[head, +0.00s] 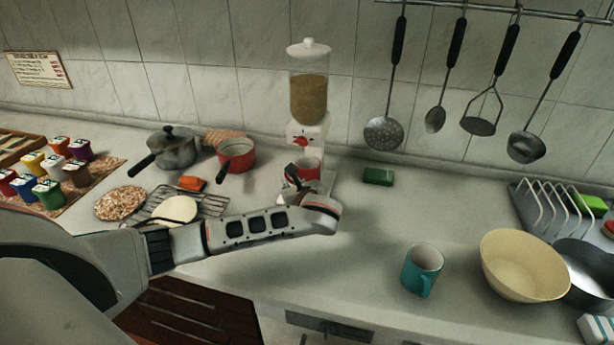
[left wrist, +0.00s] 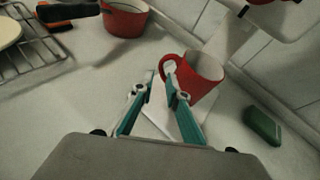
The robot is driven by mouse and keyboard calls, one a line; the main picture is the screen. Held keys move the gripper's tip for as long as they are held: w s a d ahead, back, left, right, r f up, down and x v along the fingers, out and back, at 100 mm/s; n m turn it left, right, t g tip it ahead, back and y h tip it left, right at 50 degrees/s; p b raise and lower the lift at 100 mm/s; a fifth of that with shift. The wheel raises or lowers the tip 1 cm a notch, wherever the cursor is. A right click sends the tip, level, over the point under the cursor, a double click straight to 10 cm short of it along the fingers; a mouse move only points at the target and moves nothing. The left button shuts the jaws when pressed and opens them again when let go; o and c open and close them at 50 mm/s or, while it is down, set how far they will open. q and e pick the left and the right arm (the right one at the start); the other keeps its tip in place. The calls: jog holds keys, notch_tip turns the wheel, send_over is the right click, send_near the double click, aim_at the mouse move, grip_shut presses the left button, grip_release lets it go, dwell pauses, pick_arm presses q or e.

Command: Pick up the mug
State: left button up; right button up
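A red mug (head: 310,167) stands on the white base of the dispenser, and it also shows in the left wrist view (left wrist: 201,75) with its handle toward my fingers. My left gripper (head: 295,176) is at the mug's near left side. In the left wrist view its two teal fingers (left wrist: 159,77) are apart with a narrow gap, and the tips are close to the handle. I cannot tell whether they touch it. A second mug, teal (head: 422,271), stands on the counter at the right front. My right gripper is not in view.
A dispenser (head: 308,95) rises behind the red mug. A red pot (head: 237,157), a dark lidded pot (head: 172,150) and a wire rack (head: 205,201) lie to the left. A green sponge (head: 378,176) and cream bowl (head: 524,266) are to the right. The middle counter is clear.

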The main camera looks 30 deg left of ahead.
aim_at(287, 176)
pick_arm(q)
jog(key=x, duration=0.3)
jog(key=shift+w+a+r, duration=0.25)
jog(key=shift+w+a, duration=0.1)
jog(key=shift+w, duration=0.05)
jog(key=shift+w+a+f, duration=0.3)
jog(key=shift+w+a, duration=0.05)
jog(key=shift+w, duration=0.05)
grip_shut()
jog(key=shift+r, duration=0.1)
jog(key=shift+s+r, duration=0.15)
jog(key=shift+r, duration=0.1)
notch_tip(287, 176, up, 6)
jog(key=s, duration=0.1)
jog(key=s+d, duration=0.2)
jog(key=s, duration=0.7)
jog(key=s+d, duration=0.2)
jog(key=s, duration=0.7)
jog(key=shift+d+r, duration=0.25)
jog(key=shift+d, duration=0.05)
jog(key=shift+c, duration=1.8)
grip_release()
jog(key=shift+s, duration=0.1)
